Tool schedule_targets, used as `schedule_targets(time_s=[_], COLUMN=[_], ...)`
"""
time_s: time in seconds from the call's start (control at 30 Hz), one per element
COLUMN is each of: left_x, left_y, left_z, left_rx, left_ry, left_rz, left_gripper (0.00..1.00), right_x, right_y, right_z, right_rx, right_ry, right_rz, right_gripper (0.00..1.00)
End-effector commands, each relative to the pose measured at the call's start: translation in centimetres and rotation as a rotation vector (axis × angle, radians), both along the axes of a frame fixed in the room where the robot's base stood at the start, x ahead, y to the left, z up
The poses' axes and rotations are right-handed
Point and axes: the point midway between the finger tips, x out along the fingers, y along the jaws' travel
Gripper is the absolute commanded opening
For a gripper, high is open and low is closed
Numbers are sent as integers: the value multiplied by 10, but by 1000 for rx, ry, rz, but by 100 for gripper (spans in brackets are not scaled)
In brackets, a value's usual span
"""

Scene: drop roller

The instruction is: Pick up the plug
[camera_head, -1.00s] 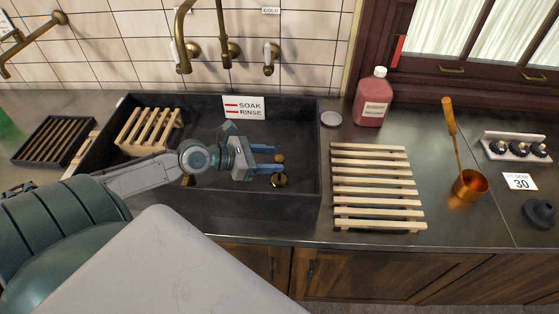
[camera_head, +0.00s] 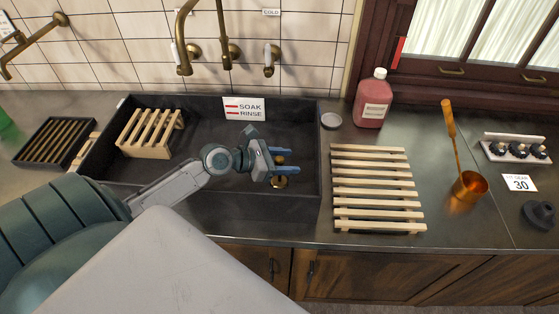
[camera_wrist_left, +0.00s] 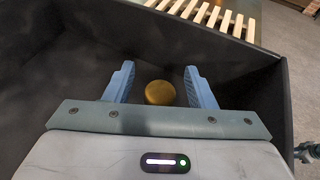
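My left gripper (camera_head: 287,161) is open inside the dark sink, its two blue fingers apart and pointing right. A round brass piece (camera_head: 280,182), which looks like the plug, lies in the sink just below the fingers. Some brass also shows between the fingers. In the left wrist view a round brass top (camera_wrist_left: 160,92) lies between the open fingertips, with a gap on each side. I cannot tell how far below the fingers it is. A black stopper-shaped piece (camera_head: 540,215) stands on the counter at the far right. My right gripper is not in view.
The sink (camera_head: 225,205) has a raised rim around my gripper. A small wooden rack (camera_head: 148,135) stands in its left part. Brass taps (camera_head: 228,50) hang above.

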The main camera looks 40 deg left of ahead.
Motion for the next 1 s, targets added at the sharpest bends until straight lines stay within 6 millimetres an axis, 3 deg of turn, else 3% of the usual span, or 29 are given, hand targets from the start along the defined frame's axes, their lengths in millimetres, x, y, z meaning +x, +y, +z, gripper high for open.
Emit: schedule_targets(time_s=[0.03, 0.2, 0.27, 0.67, 1.0], left_x=[0, 0, 0, 0, 0], left_y=[0, 0, 0, 1, 0], left_z=[0, 0, 0, 9, 75], left_rx=[0, 0, -1, 1, 5], left_ry=[0, 0, 1, -2, -5], left_rz=[0, 0, 0, -1, -3], left_gripper=[42, 9, 0, 0, 0], right_x=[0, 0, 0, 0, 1], right_y=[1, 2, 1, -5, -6], right_z=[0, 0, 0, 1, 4], right_rx=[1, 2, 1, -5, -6], right_ry=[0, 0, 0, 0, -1], right_rz=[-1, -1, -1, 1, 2], right_gripper=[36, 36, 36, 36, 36])
